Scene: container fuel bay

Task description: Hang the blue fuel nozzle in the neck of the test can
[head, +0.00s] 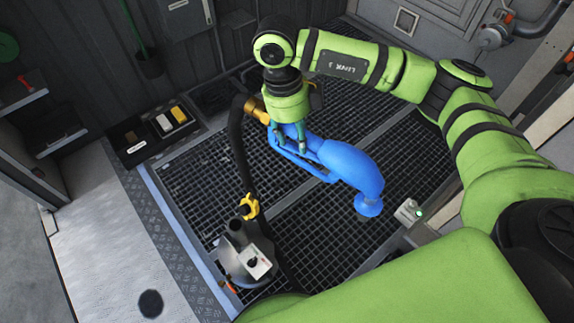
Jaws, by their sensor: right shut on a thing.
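The blue fuel nozzle (352,164) is held above the floor grating, right of the picture's middle. Its curved spout bends down to a flared tip at the right. My right gripper (291,140) is shut on the nozzle's grip from above; its fingertips are partly hidden. A brass coupling (256,108) joins the nozzle to a black hose. The grey test can (236,262) stands at the lower left, with a dark neck (238,228) on top and a white label on its side. The spout tip is well right of the neck, apart from it. My left gripper is not in view.
The black hose (238,145) hangs down near the can, beside a yellow piece (249,206). A black tray (140,137) with small items lies at the left. Grating between nozzle and can is mostly clear.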

